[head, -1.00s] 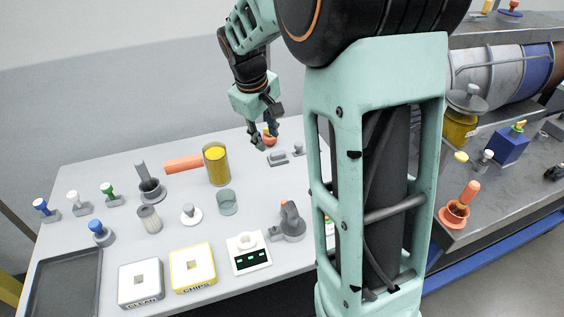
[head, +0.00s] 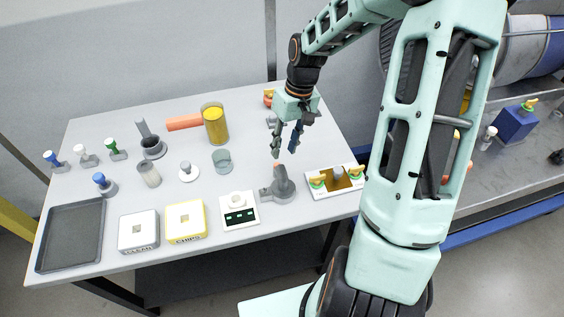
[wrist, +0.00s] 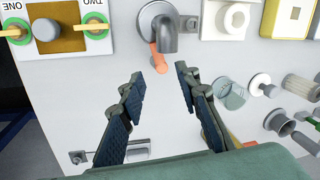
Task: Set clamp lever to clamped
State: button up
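A grey device with a round base (head: 281,190) and an upright arm stands near the table's front right; this looks like the clamp lever. Its orange tip (head: 278,165) shows at the top. In the wrist view the grey arm (wrist: 168,38) is at top centre, with the orange handle (wrist: 158,58) pointing toward my gripper. My gripper (head: 286,149) is open and empty above the table, just behind and above the lever. In the wrist view the open fingers (wrist: 160,85) are on either side of the handle's line, apart from it. I cannot tell the lever's setting.
A white fixture (head: 316,193) with green rings and a grey knob stands right of the lever. A white display box (head: 253,216) is close on its left. A glass cup (head: 222,161) and yellow-filled cylinder (head: 215,125) stand further left. Table behind the lever is mostly clear.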

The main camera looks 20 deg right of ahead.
jog(key=f, duration=0.2)
jog(key=a+f, duration=0.1)
jog(key=f, duration=0.4)
jog(key=shift+s+a, duration=0.15)
jog(key=shift+s, duration=0.05)
grip_shut()
